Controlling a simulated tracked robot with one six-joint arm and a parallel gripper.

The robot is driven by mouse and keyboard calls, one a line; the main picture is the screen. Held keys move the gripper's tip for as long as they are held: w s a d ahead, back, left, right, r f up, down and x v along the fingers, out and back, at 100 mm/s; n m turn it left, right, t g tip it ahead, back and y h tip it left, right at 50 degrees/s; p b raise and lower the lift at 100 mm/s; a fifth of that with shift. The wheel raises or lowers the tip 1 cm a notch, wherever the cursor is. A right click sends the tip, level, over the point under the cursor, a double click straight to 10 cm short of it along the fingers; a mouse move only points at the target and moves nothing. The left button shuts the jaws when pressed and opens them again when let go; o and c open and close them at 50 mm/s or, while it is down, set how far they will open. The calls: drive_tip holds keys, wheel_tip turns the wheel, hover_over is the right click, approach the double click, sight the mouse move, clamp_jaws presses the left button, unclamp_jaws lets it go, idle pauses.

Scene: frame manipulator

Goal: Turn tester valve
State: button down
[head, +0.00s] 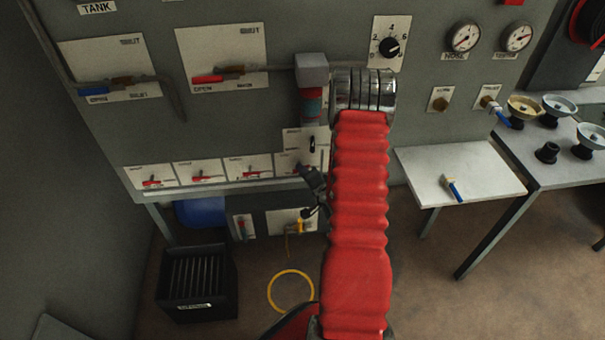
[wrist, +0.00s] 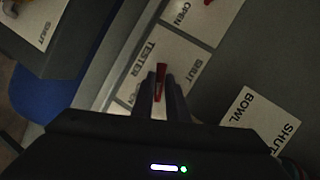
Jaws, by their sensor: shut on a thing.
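The tester valve's red handle (wrist: 160,75) stands on a white plate (wrist: 188,57) marked TESTER and SHUT in the wrist view. My gripper (wrist: 162,88) is shut on this handle, with one dark finger on each side of it. In the head view my dark gripper (head: 312,180) is at the right end of a row of small valve plates. My red arm and gripper hide part of that area, so the handle is not clear there.
More red-handled valves (head: 202,177) sit to the left in the same row. A panel ledge (head: 220,190) runs below. A BOWL plate (wrist: 262,118) is close by in the wrist view. A black crate (head: 197,282) and a yellow ring (head: 291,291) are on the floor. A side table (head: 430,170) stands at right.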

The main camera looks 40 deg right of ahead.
drive_tip(key=n+g+h, duration=0.1)
drive_tip(key=n, duration=0.2)
drive_tip(key=n+g+h, duration=0.1)
drive_tip(key=n+h, duration=0.1)
drive_tip(key=w+a+n+g+h, duration=0.1)
drive_tip(key=n+g+h, duration=0.1)
drive_tip(key=n, duration=0.1)
drive_tip(key=shift+r+n, duration=0.15)
drive_tip(key=shift+n, duration=0.15)
idle(0.3)
drive_tip(key=shift+h, duration=0.3)
drive_tip(key=c, duration=1.7)
unclamp_jaws()
drive_tip(key=shift+c, duration=0.2)
drive_tip(key=shift+s, duration=0.1)
drive_tip(key=v, duration=1.3)
drive_tip(key=shift+s+a+r, duration=0.15)
drive_tip(key=shift+a+r, duration=0.05)
drive_tip(key=shift+a, duration=0.1)
